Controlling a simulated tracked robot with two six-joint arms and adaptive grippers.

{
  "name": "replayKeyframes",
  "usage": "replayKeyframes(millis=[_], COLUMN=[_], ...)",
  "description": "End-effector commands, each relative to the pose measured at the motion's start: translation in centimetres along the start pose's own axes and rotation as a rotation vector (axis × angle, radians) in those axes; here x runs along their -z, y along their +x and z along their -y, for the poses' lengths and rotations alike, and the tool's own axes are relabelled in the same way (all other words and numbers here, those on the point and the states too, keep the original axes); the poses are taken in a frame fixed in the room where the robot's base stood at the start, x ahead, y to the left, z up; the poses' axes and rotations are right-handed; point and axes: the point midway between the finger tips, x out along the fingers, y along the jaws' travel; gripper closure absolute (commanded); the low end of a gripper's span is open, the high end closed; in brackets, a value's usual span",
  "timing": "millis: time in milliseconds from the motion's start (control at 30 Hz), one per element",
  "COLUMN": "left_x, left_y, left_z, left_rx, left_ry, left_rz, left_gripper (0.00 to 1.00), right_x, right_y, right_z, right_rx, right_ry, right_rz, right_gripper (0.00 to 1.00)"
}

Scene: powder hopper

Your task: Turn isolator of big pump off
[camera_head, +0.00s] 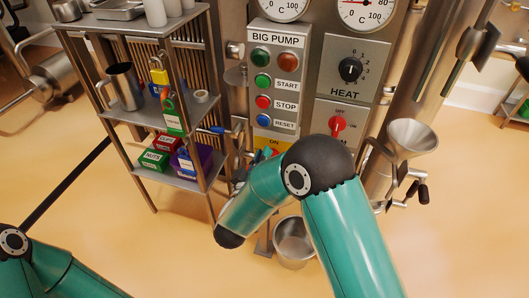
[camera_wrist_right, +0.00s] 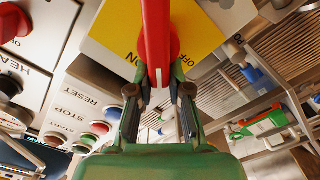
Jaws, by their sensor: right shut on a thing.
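The big pump control panel (camera_head: 277,85) stands at the middle of the head view. Its yellow isolator plate (camera_head: 272,142) with ON lettering is at the bottom, partly hidden by my right arm. In the right wrist view the yellow plate (camera_wrist_right: 195,30) shows ON and OFF lettering, with a red handle (camera_wrist_right: 157,30) in front of it. My right gripper (camera_wrist_right: 159,80) is shut on the end of the red handle. The handle's exact switch position is hard to tell. My left arm shows at the lower left of the head view; its gripper is out of view.
The HEAT panel (camera_head: 346,67) with a black knob and a red switch (camera_head: 338,125) is right of the pump panel. A metal funnel (camera_head: 413,137) is further right. A shelf rack (camera_head: 130,113) with locks and boxes stands left. A bucket (camera_head: 293,243) is on the floor below.

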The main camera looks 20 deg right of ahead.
Motion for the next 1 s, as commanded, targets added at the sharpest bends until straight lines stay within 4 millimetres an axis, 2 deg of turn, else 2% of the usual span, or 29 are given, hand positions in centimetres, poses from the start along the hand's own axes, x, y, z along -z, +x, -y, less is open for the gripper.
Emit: replayKeyframes(millis=[33,600,1000], left_x=[0.0,0.0,0.0], left_y=[-0.4,-2.5,-3.2], left_z=[-0.1,-0.9,-1.2], left_rx=[0.000,0.000,0.000], left_ry=[0.000,0.000,0.000], left_rz=[0.000,0.000,0.000], left_gripper=[0.60,0.60,0.60], right_x=[-0.9,-1.5,-1.9], right_y=[-0.2,-0.1,-0.1], right_z=[0.4,1.6,2.1], right_rx=[0.013,0.018,0.020], right_ry=[-0.059,-0.584,-0.795], right_rz=[0.021,0.021,0.019], right_gripper=[1.00,1.00,1.00])
